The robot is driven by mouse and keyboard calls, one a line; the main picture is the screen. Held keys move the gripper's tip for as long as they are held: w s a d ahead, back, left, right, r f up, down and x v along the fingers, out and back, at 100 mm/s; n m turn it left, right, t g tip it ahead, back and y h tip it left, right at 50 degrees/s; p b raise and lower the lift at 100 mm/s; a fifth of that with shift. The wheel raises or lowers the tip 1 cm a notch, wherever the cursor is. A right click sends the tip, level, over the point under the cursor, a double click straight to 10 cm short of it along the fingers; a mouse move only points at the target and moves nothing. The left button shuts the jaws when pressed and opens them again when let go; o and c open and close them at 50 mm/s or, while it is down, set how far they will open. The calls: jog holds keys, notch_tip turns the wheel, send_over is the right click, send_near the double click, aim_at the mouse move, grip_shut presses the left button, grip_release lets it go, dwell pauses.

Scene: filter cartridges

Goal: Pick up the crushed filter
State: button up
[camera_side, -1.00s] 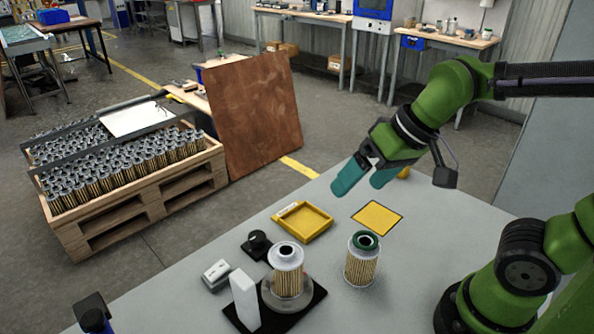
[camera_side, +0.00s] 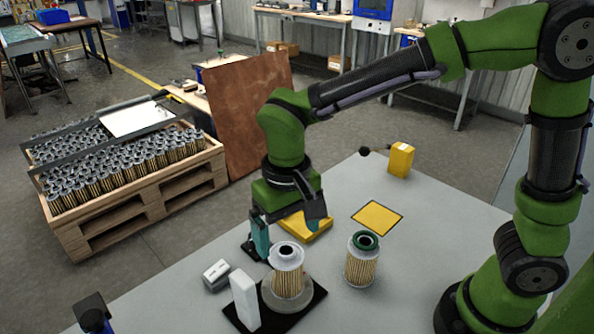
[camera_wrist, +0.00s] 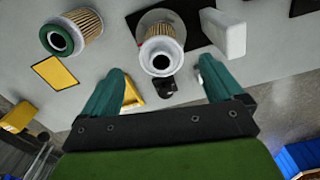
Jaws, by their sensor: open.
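A pleated filter with a grey cap (camera_side: 287,258) stands upright on a round grey holder on a black base. A second pleated filter with a green cap (camera_side: 362,260) stands to its right on the table. I cannot tell from the pleats which one is crushed. My gripper (camera_side: 270,236) is open and empty, behind and above the grey-capped filter. In the wrist view my gripper (camera_wrist: 162,72) has its teal fingers spread apart, with the grey-capped filter (camera_wrist: 160,50) showing between and beyond them. The green-capped filter (camera_wrist: 75,32) is off to the left there.
A white block (camera_side: 244,300) stands close to the left of the holder. A small grey box (camera_side: 216,274) lies further left. A yellow tray (camera_side: 318,226) is behind, partly hidden by my gripper. A flat yellow square (camera_side: 377,217) and an upright yellow box (camera_side: 400,160) are farther back.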

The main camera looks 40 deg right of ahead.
aim_at(289, 252)
notch_tip(289, 252, down, 4)
jog(key=shift+f, duration=0.2)
jog(key=f, duration=0.5)
jog(key=shift+w+f, duration=0.1)
jog(key=shift+w, duration=0.3)
jog(key=c, duration=1.1)
jog(key=shift+o, duration=0.2)
